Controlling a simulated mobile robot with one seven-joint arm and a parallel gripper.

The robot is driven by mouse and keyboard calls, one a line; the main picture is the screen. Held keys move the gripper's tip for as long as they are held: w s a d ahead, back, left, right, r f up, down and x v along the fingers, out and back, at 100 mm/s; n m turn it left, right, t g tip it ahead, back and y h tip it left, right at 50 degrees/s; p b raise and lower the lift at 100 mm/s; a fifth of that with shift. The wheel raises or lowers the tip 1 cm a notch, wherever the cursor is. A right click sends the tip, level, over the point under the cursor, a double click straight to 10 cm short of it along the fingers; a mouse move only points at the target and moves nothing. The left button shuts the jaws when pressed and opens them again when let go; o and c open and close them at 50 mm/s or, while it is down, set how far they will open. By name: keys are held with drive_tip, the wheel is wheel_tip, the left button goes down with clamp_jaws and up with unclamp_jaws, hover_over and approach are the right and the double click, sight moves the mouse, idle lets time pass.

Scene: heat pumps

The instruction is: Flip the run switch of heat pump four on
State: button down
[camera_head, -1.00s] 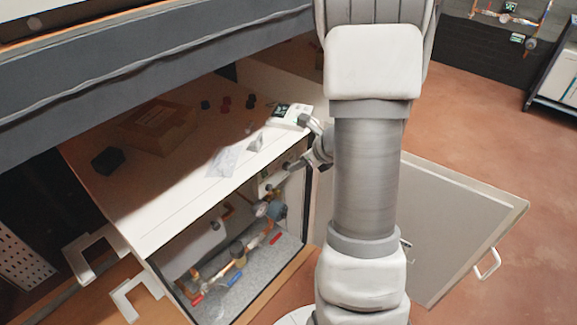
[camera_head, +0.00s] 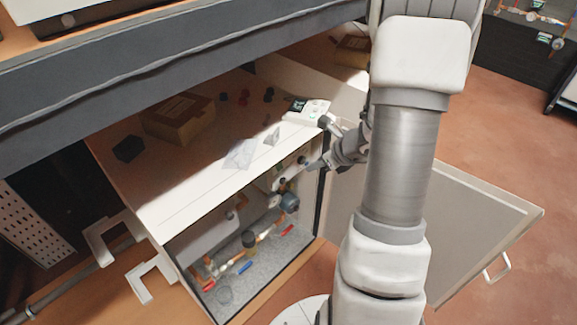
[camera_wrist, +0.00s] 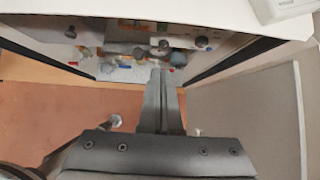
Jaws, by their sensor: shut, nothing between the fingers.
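A white open-fronted cabinet (camera_head: 185,205) holds pipes and valves. A small white control box (camera_head: 307,112) with a dark display and green marks sits on the cabinet top at its right end; its corner shows at the upper right of the wrist view (camera_wrist: 285,8). My gripper (camera_head: 309,164) is at the upper right of the cabinet's open front, below the control box. In the wrist view the fingers (camera_wrist: 160,74) are together and empty, pointing toward the fittings inside. I cannot make out the run switch or a number four label. My arm hides part of the right side.
The cabinet door (camera_head: 470,225) stands open at the right. A blue round pump-like part (camera_head: 290,202) and red and blue handles are inside. A cardboard box (camera_head: 180,117) and a black block (camera_head: 128,148) lie on top. A dark shelf edge (camera_head: 190,55) overhangs the cabinet.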

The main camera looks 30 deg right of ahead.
sight(280, 165)
drive_tip(key=shift+f, duration=0.1)
drive_tip(key=shift+w+a+r+b+x, duration=0.15)
drive_tip(key=shift+w+r+b+x, duration=0.35)
drive_tip(key=shift+x, duration=1.65)
drive_tip(key=shift+w+a+r+b+x, duration=0.15)
drive_tip(key=shift+b+x, duration=0.7)
drive_tip(key=shift+x, duration=1.25)
drive_tip(key=shift+w+a+r+b+x, duration=0.15)
drive_tip(key=shift+w+r+b+x, duration=0.35)
drive_tip(key=shift+x, duration=1.65)
drive_tip(key=shift+s+f, duration=0.1)
drive_tip(key=shift+f, duration=0.2)
drive_tip(key=shift+w+a+f+b, duration=0.1)
drive_tip(key=shift+w+b, duration=0.1)
drive_tip(key=shift+b, duration=0.15)
